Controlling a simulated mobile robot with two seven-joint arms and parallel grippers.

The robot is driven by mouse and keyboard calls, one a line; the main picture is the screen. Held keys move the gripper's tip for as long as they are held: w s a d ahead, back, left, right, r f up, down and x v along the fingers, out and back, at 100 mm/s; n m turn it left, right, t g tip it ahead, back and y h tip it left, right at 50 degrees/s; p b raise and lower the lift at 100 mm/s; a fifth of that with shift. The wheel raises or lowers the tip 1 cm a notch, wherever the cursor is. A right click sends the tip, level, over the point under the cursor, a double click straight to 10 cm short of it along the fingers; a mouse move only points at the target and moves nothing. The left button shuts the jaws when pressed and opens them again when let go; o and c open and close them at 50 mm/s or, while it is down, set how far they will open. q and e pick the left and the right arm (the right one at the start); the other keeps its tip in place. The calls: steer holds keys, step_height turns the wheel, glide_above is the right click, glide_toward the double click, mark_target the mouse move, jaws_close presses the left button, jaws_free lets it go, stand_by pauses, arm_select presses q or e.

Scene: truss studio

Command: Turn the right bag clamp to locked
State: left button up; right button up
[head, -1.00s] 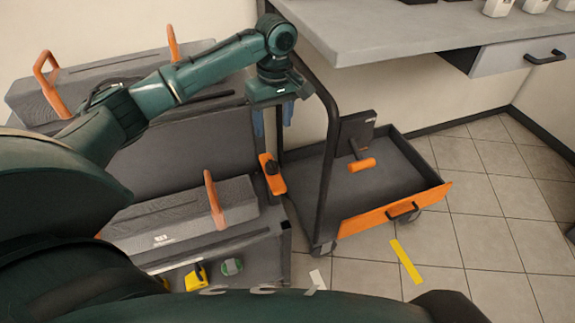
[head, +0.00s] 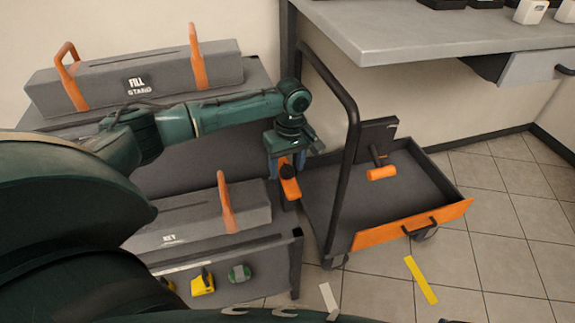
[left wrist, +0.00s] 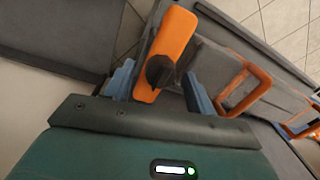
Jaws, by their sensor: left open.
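The bag clamp, an orange lever (head: 291,189) with a black round knob, is at the right end of the grey rack in the head view. It also shows in the left wrist view as an orange bar (left wrist: 174,38) with the black knob near its middle. My left gripper (head: 286,164) is open, with its blue fingers at the clamp's upper end. In the left wrist view the fingers stand on either side of the lever, and contact cannot be told. My right gripper is not in view.
A grey bag (head: 190,225) with an orange handle lies left of the clamp, another (head: 110,75) behind it. A black-framed cart (head: 420,190) with an orange front and a mallet (head: 382,172) stands at right. A grey counter (head: 420,25) overhangs the cart.

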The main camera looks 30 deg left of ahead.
arm_select(q)
steer(key=shift+c, duration=0.3)
jaws_close()
stand_by(0.3)
